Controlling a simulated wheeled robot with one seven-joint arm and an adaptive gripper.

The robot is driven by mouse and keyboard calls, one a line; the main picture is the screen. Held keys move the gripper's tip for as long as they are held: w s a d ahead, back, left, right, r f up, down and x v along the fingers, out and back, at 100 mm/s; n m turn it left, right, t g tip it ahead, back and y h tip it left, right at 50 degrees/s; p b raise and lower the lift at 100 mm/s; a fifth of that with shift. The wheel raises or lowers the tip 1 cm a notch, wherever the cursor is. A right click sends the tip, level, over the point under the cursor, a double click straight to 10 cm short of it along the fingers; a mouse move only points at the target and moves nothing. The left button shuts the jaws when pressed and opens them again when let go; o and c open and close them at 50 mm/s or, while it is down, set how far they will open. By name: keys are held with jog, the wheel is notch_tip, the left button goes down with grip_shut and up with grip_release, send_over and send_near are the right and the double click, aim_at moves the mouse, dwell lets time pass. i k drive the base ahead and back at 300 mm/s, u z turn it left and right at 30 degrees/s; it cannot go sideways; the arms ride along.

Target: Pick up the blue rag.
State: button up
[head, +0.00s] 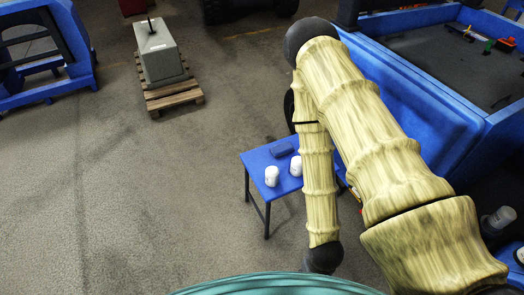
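A small dark blue folded item (283,149), which looks like the blue rag, lies near the back of a small blue table (258,160) in the head view. Its fine detail is too small to make out. Two white cup-like objects stand on the same table, one at the front (271,176) and one further right (296,166). My arm passes in front of the table's right part and hides it. My gripper cannot be made out in this view.
A grey block (160,52) sits on a wooden pallet (174,95) at the back left. A blue frame (45,95) stands at the far left. A large blue-walled container (430,95) with small items inside is at the right. Open floor lies left of the table.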

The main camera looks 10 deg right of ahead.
aim_at(277, 151)
jog(key=u, duration=1.2)
jog(key=i, duration=1.15)
jog(key=z, duration=1.4)
